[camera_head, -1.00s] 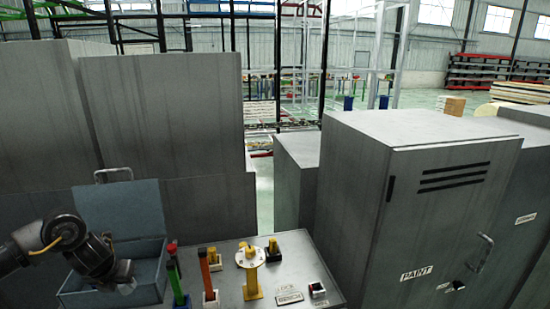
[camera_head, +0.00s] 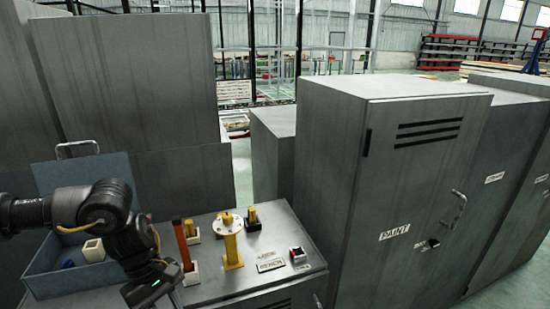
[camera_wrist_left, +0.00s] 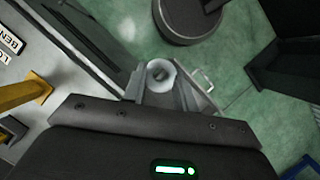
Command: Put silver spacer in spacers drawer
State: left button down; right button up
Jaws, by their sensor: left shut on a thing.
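The silver spacer (camera_wrist_left: 160,74) is a pale ring with a dark hole, seen end-on in the left wrist view. My left gripper (camera_wrist_left: 161,90) is shut on it and holds it above the green floor, beyond the bench edge. In the head view my left gripper's body (camera_head: 150,291) is at the lower left, in front of the blue box; its fingertips and the spacer are hidden there. A small metal handle (camera_wrist_left: 204,78) shows just right of the spacer in the wrist view; I cannot tell whether it belongs to the spacers drawer. My right gripper is not in view.
The grey bench (camera_head: 215,281) carries a yellow flanged post (camera_head: 231,243), a red post (camera_head: 182,245) and small yellow parts. The open blue box (camera_head: 42,284) holds a white block (camera_head: 94,250). The grey PAINT cabinet (camera_head: 400,190) stands to the right.

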pick_arm(q)
jog(key=shift+w+d+r, duration=0.15)
jog(key=shift+w+r, duration=0.65)
jog(key=shift+w, duration=0.25)
jog(key=shift+a, duration=0.2)
